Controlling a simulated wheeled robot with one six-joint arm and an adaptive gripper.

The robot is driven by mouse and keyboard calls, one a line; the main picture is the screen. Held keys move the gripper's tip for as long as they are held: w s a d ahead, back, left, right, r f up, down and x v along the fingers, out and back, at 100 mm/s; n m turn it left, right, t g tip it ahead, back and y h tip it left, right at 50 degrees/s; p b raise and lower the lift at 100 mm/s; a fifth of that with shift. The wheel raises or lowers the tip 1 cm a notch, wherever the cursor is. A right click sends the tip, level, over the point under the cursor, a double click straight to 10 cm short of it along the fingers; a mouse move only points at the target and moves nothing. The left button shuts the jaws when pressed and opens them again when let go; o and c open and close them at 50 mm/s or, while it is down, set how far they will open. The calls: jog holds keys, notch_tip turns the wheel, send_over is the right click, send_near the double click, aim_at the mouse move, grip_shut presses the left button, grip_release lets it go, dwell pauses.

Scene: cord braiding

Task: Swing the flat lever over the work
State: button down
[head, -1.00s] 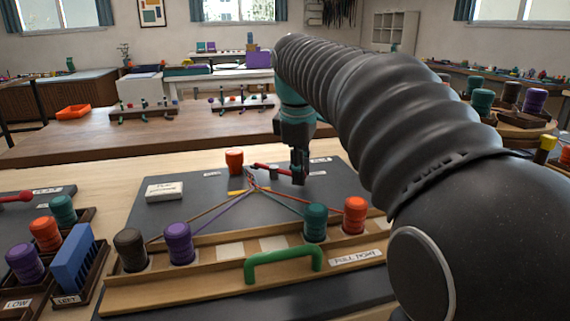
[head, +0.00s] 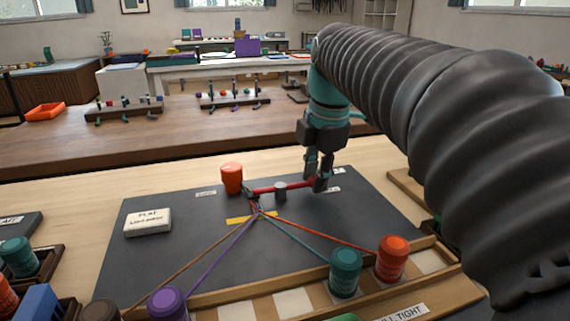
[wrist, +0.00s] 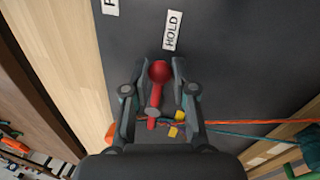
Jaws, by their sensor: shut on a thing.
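The flat lever (head: 275,188) is a red bar on a grey post (head: 280,191) on the dark board. Its round red knob (wrist: 158,72) sits between my fingers in the wrist view. My gripper (head: 318,186) is shut on this knob end, at the lever's right; it also shows in the wrist view (wrist: 160,74). The lever's other end lies left, near an orange spool (head: 231,178). The work, where several cords meet (head: 256,211), lies just in front of the lever's left part, by a yellow strip (head: 238,220).
A white labelled block (head: 148,222) stands on the board's left. Teal (head: 345,272), orange (head: 391,258) and purple (head: 167,303) bobbins stand in the front wooden rack. A HOLD label (wrist: 172,30) lies beyond the knob.

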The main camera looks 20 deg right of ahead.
jog(key=shift+w+n, duration=0.1)
jog(key=shift+n, duration=0.2)
jog(key=c, duration=1)
grip_release()
jog(key=shift+o, duration=0.2)
notch_tip(320, 180, up, 12)
jog(key=s, duration=0.2)
jog(key=shift+d, duration=0.25)
jog(key=shift+s+f, duration=0.1)
jog(key=shift+s, duration=0.05)
